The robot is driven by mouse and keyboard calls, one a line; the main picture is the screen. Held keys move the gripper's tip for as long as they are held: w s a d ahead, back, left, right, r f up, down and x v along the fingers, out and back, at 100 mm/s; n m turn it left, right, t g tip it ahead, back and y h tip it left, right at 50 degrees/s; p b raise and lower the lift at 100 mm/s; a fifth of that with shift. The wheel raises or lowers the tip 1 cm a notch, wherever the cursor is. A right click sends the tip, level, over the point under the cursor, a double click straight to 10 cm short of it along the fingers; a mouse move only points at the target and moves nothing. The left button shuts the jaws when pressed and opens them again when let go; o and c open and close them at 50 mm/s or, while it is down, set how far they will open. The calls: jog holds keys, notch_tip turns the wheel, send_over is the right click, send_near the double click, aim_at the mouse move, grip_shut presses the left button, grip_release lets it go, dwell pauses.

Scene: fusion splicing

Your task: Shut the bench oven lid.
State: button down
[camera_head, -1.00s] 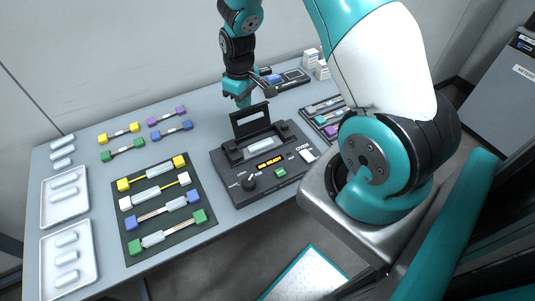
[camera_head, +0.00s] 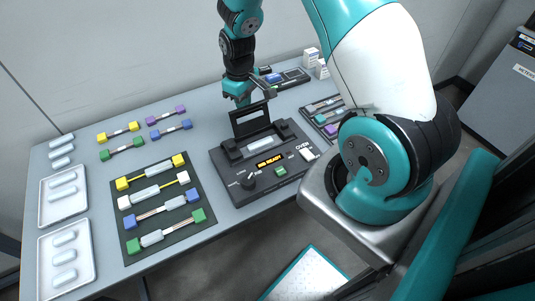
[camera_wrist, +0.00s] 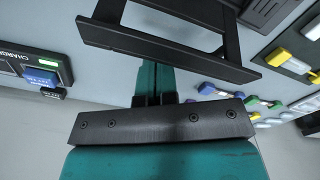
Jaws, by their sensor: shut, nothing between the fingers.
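The bench oven (camera_head: 268,190) is a dark console with an orange display and a knob, in the middle of the bench in the head view. Its lid (camera_head: 250,110), a black frame with an opening, stands raised at the oven's back edge. My gripper (camera_head: 240,100) is behind the raised lid, pointing down, and the lid partly hides its tip. In the wrist view my gripper's fingers (camera_wrist: 154,78) are together and empty. The lid frame (camera_wrist: 170,55) crosses just beyond them; I cannot tell whether they touch.
A dark mat (camera_head: 165,235) with several coloured connectors lies left of the oven, and white trays (camera_head: 65,250) lie at the far left. A dark holder (camera_head: 312,108) with parts stands right of the oven. A charger (camera_wrist: 35,68) shows in the wrist view.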

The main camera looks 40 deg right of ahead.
jog(key=shift+s+f, duration=0.25)
jog(key=shift+f, duration=0.25)
jog(key=shift+s+a, duration=0.1)
jog(key=shift+s+a+f, duration=0.1)
jog(key=shift+s+a, duration=0.05)
jog(key=shift+s, duration=0.3)
jog(key=shift+s+a+f, duration=0.1)
jog(key=shift+s+a, duration=0.05)
jog(key=shift+s, duration=0.3)
jog(key=shift+s+a, duration=0.4)
jog(key=shift+s, duration=0.85)
jog(key=shift+s+a, duration=0.35)
jog(key=shift+s, duration=0.95)
jog(key=shift+s+a, duration=0.4)
jog(key=shift+s, duration=0.85)
notch_tip(320, 180, up, 8)
jog(key=w+p, duration=0.1)
jog(key=p, duration=0.5)
jog(key=shift+w+d+f, duration=0.15)
jog(key=shift+w+d, duration=0.2)
jog(key=shift+w, duration=0.05)
